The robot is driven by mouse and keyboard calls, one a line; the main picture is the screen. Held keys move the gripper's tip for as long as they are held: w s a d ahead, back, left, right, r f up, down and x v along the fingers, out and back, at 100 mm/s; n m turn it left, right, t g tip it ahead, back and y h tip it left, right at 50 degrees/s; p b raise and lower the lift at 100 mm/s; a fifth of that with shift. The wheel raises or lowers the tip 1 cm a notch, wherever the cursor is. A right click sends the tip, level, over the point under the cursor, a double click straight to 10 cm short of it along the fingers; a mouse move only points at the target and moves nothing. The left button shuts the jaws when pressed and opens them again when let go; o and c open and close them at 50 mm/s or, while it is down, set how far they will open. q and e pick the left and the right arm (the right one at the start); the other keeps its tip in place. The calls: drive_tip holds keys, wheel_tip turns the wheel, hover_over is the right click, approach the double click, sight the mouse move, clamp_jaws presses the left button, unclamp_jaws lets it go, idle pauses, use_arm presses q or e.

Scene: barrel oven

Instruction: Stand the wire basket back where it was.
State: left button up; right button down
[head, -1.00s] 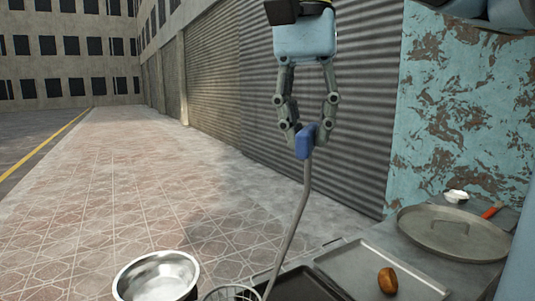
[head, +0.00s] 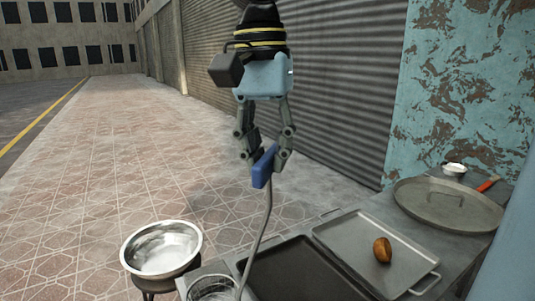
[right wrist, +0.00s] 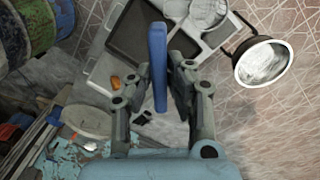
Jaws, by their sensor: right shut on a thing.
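My right gripper (head: 263,158) is shut on the blue handle (head: 264,168) of the wire basket. A long thin grey rod runs down from the handle to the round wire basket (head: 212,288) at the bottom edge of the head view, partly cut off. In the right wrist view the blue handle (right wrist: 159,66) stands between the fingers of my right gripper (right wrist: 164,70), and the basket (right wrist: 206,12) shows at the top. I cannot tell whether the basket touches the surface below it. My left gripper is not in view.
A steel bowl (head: 161,249) on a stand is left of the basket. A dark pan (head: 300,274) lies to its right, then a grey tray (head: 345,238) with a brown bun (head: 382,250). A round lid (head: 448,205) and a small white bowl (head: 454,169) sit farther right.

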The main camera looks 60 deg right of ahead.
drive_tip(key=shift+f, duration=0.15)
drive_tip(key=shift+f, duration=0.2)
drive_tip(key=c, duration=1.3)
unclamp_jaws()
drive_tip(key=shift+r, duration=0.1)
drive_tip(key=shift+o, duration=0.2)
